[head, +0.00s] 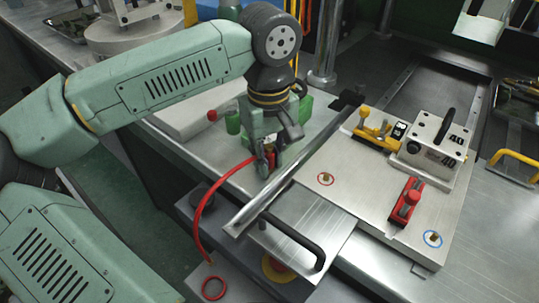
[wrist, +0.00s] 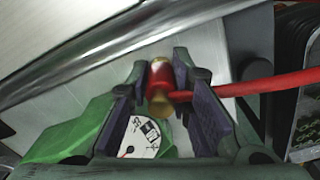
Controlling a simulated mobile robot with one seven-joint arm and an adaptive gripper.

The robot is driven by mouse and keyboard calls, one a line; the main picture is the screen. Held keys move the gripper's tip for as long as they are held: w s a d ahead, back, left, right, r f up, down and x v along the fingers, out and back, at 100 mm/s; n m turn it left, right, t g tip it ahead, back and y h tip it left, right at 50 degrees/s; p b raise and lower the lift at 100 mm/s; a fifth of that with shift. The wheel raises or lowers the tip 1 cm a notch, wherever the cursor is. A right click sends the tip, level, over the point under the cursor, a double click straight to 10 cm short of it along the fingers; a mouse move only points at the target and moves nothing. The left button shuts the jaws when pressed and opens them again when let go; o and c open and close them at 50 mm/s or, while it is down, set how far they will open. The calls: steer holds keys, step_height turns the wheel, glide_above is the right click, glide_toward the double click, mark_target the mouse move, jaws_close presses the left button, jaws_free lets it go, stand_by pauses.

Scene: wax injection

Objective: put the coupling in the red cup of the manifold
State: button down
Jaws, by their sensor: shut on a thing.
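The coupling (wrist: 160,74), a small red and brass piece with a red hose on its side, is between the two fingers of my gripper (wrist: 158,92). In the head view my gripper (head: 266,165) is shut on it, and the fingers hide most of it. A brass fitting in a red ring (head: 325,179), which looks like the red cup, is on the pale steel plate (head: 345,205), to the right of my gripper. A similar fitting in a blue ring (head: 432,239) is at the plate's front right corner. The coupling is apart from both.
The red hose (head: 203,195) curves down from my gripper to the lower left. A steel bar (head: 295,178) lies between gripper and plate. A red clamp (head: 405,203), a yellow clamp (head: 378,133) and a block marked 40 (head: 436,145) stand on the plate. A black handle (head: 292,238) is in front.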

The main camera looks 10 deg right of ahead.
steer(key=shift+f, duration=0.1)
steer(key=shift+f+b, duration=0.2)
steer(key=shift+b, duration=0.1)
steer(key=c, duration=1.5)
jaws_free()
steer(key=shift+r, duration=0.1)
steer(key=shift+o, duration=0.2)
